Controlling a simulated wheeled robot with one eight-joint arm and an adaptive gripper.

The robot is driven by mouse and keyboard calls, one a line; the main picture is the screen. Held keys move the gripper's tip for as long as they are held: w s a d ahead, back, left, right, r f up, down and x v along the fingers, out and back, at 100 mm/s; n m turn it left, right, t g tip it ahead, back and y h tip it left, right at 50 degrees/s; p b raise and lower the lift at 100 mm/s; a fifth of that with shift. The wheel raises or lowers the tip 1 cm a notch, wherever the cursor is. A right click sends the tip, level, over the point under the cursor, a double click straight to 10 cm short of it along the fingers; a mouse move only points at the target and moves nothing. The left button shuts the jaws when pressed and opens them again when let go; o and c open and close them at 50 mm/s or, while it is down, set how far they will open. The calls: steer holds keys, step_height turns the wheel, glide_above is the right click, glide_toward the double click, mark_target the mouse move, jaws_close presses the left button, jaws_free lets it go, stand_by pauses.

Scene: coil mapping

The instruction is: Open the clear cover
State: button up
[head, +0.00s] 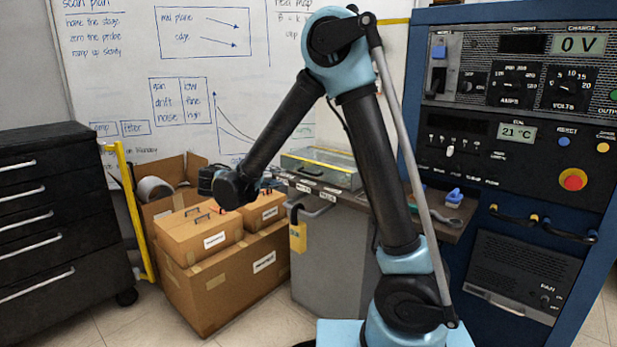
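A low box with a clear cover (318,168) sits on the bench behind my arm, in the middle of the head view. Its clear top looks closed, with a yellowish strip along its far edge. My arm rises in front of it and partly blocks the right side of the bench. The forearm reaches down to the left, and its end is at the left of the clear cover, above the cardboard boxes. The fingers of my gripper cannot be made out at the arm's end.
A blue instrument rack (510,150) stands at the right. Cardboard boxes (225,285) stand left of the bench. A black drawer cabinet (50,230) is at far left. Some tiled floor is free between.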

glide_toward(306, 173)
steer(key=x, duration=0.9)
steer(key=shift+d, duration=0.15)
steer(key=shift+c, duration=0.3)
